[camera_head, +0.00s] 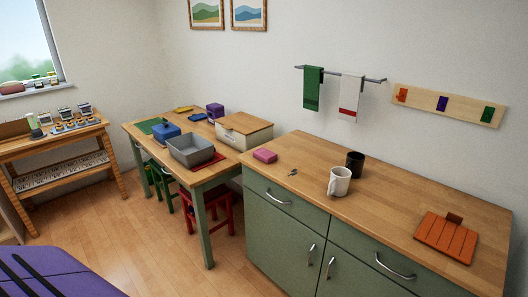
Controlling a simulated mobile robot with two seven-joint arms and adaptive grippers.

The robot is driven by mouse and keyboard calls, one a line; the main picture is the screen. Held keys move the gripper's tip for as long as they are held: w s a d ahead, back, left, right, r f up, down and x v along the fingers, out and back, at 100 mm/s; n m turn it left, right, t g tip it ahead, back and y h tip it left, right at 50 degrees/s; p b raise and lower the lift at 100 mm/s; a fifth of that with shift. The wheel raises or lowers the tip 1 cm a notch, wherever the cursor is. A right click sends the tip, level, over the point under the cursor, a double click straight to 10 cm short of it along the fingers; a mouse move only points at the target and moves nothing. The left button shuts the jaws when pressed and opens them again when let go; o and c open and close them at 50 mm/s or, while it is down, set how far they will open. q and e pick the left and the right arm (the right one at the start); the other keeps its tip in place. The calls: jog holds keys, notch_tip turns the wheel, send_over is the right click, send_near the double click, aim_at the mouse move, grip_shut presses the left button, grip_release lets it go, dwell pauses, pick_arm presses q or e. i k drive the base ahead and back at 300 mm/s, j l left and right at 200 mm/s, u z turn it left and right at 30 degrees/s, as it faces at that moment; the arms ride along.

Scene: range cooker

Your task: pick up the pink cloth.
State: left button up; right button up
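A small pink block-like item (265,155), which looks like the folded pink cloth, lies flat on the wooden top of the green cabinet (345,196), near its left back corner. Nothing lies on it, and its visible sides are clear. Neither of my grippers shows in the head view, so I cannot tell where they are relative to it.
On the cabinet stand a white mug (339,182), a black cup (355,164), a small key-like item (293,172) and an orange slatted board (446,237). Left is a table with a grey bin (191,150) and a bread box (244,132). Open floor (150,235) lies in front.

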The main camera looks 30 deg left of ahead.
aim_at(266, 156)
jog(key=i+j, duration=0.15)
jog(key=j, duration=0.2)
jog(key=i+j+z, duration=0.1)
jog(key=j, duration=0.2)
jog(key=i+j, duration=0.2)
jog(key=j, duration=0.15)
jog(key=i+j, duration=0.1)
jog(key=j, duration=0.25)
jog(key=i+j+z, duration=0.1)
jog(key=j, duration=0.25)
jog(key=i+j, duration=0.15)
jog(key=j, duration=0.2)
